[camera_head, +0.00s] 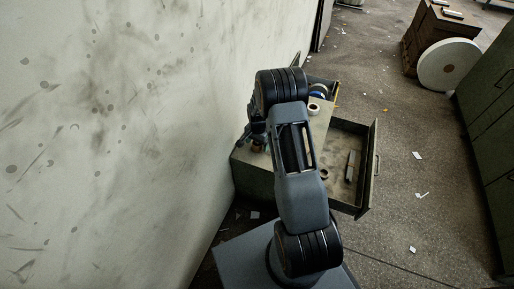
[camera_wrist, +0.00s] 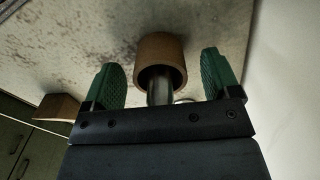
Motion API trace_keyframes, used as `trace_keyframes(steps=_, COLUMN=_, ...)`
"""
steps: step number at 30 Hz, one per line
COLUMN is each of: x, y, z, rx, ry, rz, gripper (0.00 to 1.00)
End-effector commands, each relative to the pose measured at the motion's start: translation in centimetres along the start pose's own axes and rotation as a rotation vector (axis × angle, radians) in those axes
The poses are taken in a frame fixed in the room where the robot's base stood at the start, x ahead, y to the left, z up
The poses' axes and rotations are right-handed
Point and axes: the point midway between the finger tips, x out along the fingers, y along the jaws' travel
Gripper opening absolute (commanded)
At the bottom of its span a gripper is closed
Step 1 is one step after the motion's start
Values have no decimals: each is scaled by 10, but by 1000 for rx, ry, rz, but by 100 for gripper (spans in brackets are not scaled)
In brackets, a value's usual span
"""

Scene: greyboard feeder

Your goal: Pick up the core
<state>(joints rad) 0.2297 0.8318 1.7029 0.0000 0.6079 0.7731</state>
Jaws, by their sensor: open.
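The core (camera_wrist: 160,58), a short brown cardboard tube, shows in the wrist view between the two green fingers of my gripper (camera_wrist: 164,78). The fingers are open, with a clear gap on each side of the core. A grey metallic cylinder (camera_wrist: 160,90) shows at the core's near, open end; I cannot tell whether it is inside the core. In the head view, my arm hides most of the gripper, and a small brown shape, probably the core (camera_head: 258,147), shows at the left of the cabinet top.
The low cabinet (camera_head: 254,173) stands against the stained wall (camera_head: 110,110). Its drawer (camera_head: 370,172) is pulled out, with a grey bar (camera_head: 350,166) inside. A white roll (camera_head: 314,109) is on top. A large white roll (camera_head: 449,64) and green cabinets (camera_head: 490,110) stand at right; floor between is mostly clear.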

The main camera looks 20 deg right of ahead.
Motion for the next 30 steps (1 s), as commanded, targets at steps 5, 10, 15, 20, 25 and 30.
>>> trace_keyframes(steps=5, x=1, y=0, z=0, rx=0, ry=1, rz=-1, gripper=83)
trace_keyframes(steps=10, x=1, y=0, z=0, rx=0, ry=1, rz=-1, gripper=70)
trace_keyframes(steps=15, x=1, y=0, z=0, rx=0, ry=1, rz=-1, gripper=54)
trace_keyframes(steps=20, x=1, y=0, z=0, rx=0, ry=1, rz=-1, gripper=38)
trace_keyframes(steps=25, x=1, y=0, z=0, rx=0, ry=1, rz=-1, gripper=30)
trace_keyframes(steps=30, x=-2, y=0, z=0, rx=0, ry=1, rz=-1, gripper=30)
